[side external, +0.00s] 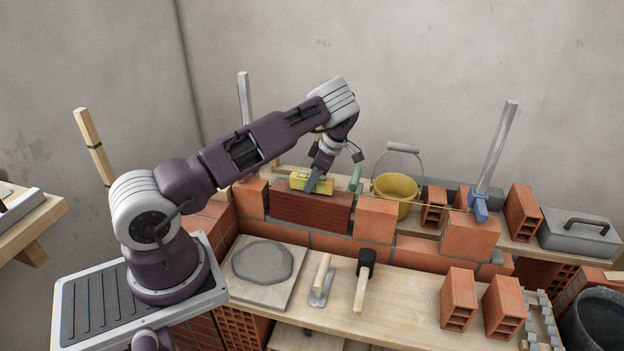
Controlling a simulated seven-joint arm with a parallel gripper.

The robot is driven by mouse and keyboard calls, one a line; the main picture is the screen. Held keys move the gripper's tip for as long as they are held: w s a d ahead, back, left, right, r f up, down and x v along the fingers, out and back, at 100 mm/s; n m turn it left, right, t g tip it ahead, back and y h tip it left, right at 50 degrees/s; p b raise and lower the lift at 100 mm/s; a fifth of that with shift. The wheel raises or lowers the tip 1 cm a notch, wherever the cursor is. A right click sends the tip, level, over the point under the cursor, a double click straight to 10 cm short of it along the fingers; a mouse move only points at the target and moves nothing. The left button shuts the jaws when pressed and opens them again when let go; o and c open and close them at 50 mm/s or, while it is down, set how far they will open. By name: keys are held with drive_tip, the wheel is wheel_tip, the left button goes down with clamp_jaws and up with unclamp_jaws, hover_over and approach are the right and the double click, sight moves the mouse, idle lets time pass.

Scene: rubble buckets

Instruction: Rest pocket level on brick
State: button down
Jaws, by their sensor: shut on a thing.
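The pocket level (311,183) is a small yellow-green bar. It is at the top of a dark red brick (311,212) that sits in the low wall at the centre. My gripper (314,184) points down from above and is shut on the level, with a finger across its front face. The level looks roughly horizontal along the brick's top. I cannot tell whether its underside touches the brick. The far finger is hidden behind the level.
An orange brick (375,219) stands right of the dark one. A yellow bucket (396,194) is behind it. A taut yellow line runs near the wall top. A trowel (321,283), a mallet (363,280) and a mortar board (264,270) lie on the front bench.

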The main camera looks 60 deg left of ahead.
drive_tip(key=shift+f, duration=0.2)
idle(0.3)
drive_tip(key=c, duration=1.1)
unclamp_jaws()
drive_tip(key=shift+o, duration=0.2)
drive_tip(key=v, duration=0.7)
drive_tip(key=shift+r, duration=0.15)
